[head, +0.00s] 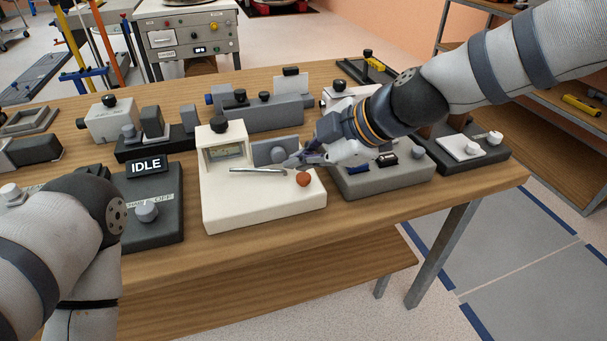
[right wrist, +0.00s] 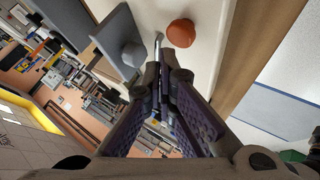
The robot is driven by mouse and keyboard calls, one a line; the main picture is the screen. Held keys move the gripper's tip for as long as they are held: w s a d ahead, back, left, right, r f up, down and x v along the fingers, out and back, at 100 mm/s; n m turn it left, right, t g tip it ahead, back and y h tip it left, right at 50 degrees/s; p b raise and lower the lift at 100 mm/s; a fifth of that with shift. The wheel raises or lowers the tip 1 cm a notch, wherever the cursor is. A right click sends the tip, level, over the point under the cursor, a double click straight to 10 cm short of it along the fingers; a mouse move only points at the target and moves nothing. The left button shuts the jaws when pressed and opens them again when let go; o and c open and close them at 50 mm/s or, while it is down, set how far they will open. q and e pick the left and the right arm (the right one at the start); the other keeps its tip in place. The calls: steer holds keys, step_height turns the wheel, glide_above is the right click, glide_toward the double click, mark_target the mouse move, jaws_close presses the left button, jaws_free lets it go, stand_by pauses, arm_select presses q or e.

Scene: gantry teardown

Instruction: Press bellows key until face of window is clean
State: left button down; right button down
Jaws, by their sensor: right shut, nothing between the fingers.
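A white instrument (head: 262,205) stands on the wooden bench. Its upright housing has a small window (head: 226,151); the face is too small to judge how clean it is. A red-orange dome (head: 303,179), which looks like the bellows key, sits on its base at the right; it also shows in the right wrist view (right wrist: 181,33). A thin metal rod (head: 258,171) crosses above the base. My right gripper (head: 291,163) is shut and empty, close behind the dome and beside the grey plate (head: 272,151); the wrist view shows its fingertips (right wrist: 162,70) apart from the dome. My left gripper is out of view.
A dark box with an IDLE display (head: 146,166) and a knob stands left of the instrument. A grey unit (head: 385,178) stands close on the right, under my right arm. More devices stand behind. The bench's front strip (head: 270,228) is clear.

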mark_target(302, 179)
steer(key=shift+f, duration=0.1)
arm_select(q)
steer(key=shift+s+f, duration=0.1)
arm_select(e)
steer(key=shift+f, duration=0.35)
arm_select(q)
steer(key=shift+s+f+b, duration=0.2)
steer(key=shift+b, duration=0.1)
arm_select(e)
steer(key=shift+f, duration=0.6)
stand_by(0.4)
steer(key=shift+r, duration=0.15)
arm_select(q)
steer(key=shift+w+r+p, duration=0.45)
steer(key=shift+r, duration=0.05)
arm_select(e)
steer(key=shift+r, duration=0.85)
